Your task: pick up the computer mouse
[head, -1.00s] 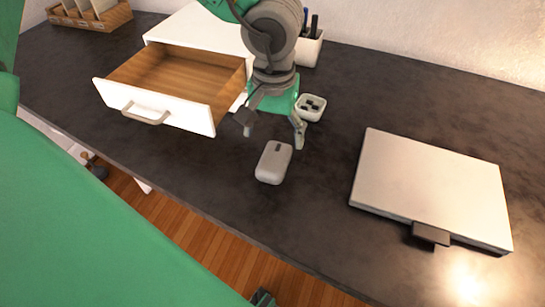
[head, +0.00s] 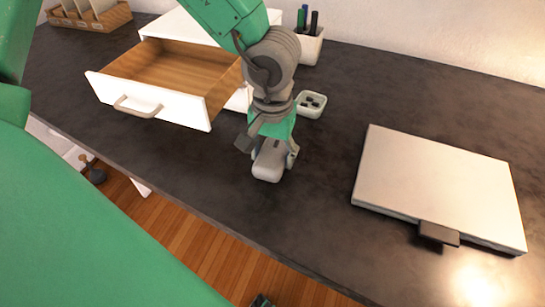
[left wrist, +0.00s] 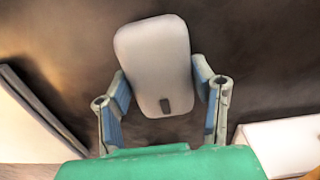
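The computer mouse (head: 268,172) is light grey and rounded, and it lies on the dark desk near its front edge. My left gripper (head: 270,156) is over it with fingers pointing down, hiding its far part in the head view. In the left wrist view the mouse (left wrist: 152,58) lies between the two blue-padded fingers of the gripper (left wrist: 160,80), its small dark mark toward the palm. The fingers are apart, one on each side and very close to its sides; I cannot tell if they touch. My right gripper is not clearly visible.
An open white drawer (head: 150,102) juts out left of my left gripper. A small white tray with dark pieces (head: 311,104) and a pen cup (head: 308,46) stand behind. A flat silver box-like device (head: 435,180) lies right, with clear desk between.

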